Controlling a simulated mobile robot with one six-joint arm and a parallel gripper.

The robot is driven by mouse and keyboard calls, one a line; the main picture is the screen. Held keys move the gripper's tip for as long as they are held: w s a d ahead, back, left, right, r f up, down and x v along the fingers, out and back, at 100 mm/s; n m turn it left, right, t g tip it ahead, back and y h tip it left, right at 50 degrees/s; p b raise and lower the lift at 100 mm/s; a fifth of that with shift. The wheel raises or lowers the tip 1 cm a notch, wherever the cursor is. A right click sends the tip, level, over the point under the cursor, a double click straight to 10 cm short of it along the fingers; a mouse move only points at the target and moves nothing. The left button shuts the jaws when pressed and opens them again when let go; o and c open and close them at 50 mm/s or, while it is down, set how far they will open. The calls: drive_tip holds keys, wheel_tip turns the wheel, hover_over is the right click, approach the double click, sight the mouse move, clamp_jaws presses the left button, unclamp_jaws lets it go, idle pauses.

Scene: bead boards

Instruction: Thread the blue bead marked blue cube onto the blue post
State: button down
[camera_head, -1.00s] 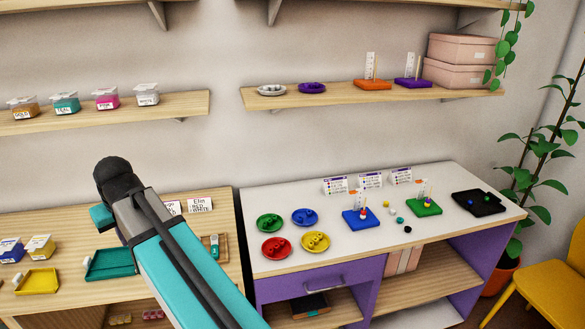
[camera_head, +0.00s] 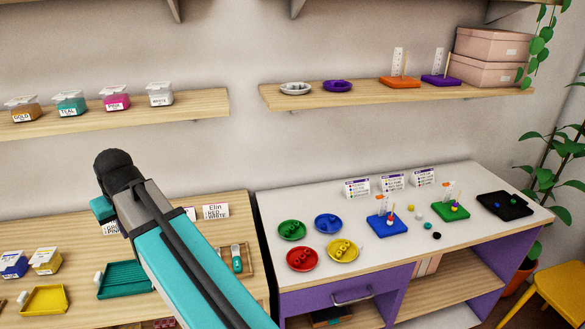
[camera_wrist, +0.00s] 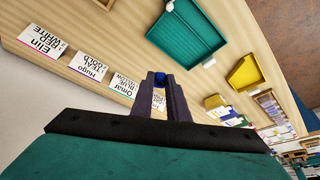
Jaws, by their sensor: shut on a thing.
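My gripper (camera_wrist: 160,84) shows in the wrist view, its dark fingers closed on a small blue bead (camera_wrist: 159,78) at the tips. The bead's shape and marking are too small to read. In the head view my arm hides the fingers and the bead. The blue board (camera_head: 388,229) stands on the white tabletop at the right, well away from my arm. It carries upright posts and a white card; a red bead sits low on one post. I cannot tell a separate blue post by its colour.
Green, blue, red and yellow dishes stand left of the blue board. A green board (camera_head: 451,211), a black tray (camera_head: 503,205) and loose beads lie to its right. Label cards stand behind. Under my gripper is a wooden table with a teal tray (camera_wrist: 186,42) and a yellow tray (camera_wrist: 245,73).

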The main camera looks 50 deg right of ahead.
drive_tip(key=shift+w, duration=0.6)
drive_tip(key=shift+d, duration=0.3)
drive_tip(key=s+d+r+m+g+h+p, duration=0.15)
drive_tip(key=s+d+m, duration=0.25)
drive_tip(key=d, duration=0.9)
drive_tip(key=s+d+m+h+p, duration=0.1)
drive_tip(key=s+d+m+p, duration=0.25)
drive_tip(key=d, duration=0.95)
drive_tip(key=s+d+m+g+h+p, duration=0.15)
drive_tip(key=s+d+m, duration=0.3)
drive_tip(key=d, duration=0.85)
drive_tip(key=s+d+m+g+p, duration=0.1)
drive_tip(key=s+d+m, duration=0.3)
drive_tip(key=s+d, duration=0.4)
drive_tip(key=s+d+r+m+g+p, duration=0.1)
drive_tip(key=s+d+m+p, duration=0.2)
drive_tip(key=s+d, duration=0.5)
drive_tip(key=s+d+m+g+p, duration=0.1)
drive_tip(key=s+d+m, duration=0.4)
drive_tip(key=s, duration=1.2)
drive_tip(key=d+p, duration=0.1)
drive_tip(key=d, duration=0.3)
drive_tip(key=shift+s+r+g+y, duration=0.15)
drive_tip(key=shift+r+g+y, duration=0.15)
drive_tip(key=shift+g, duration=0.1)
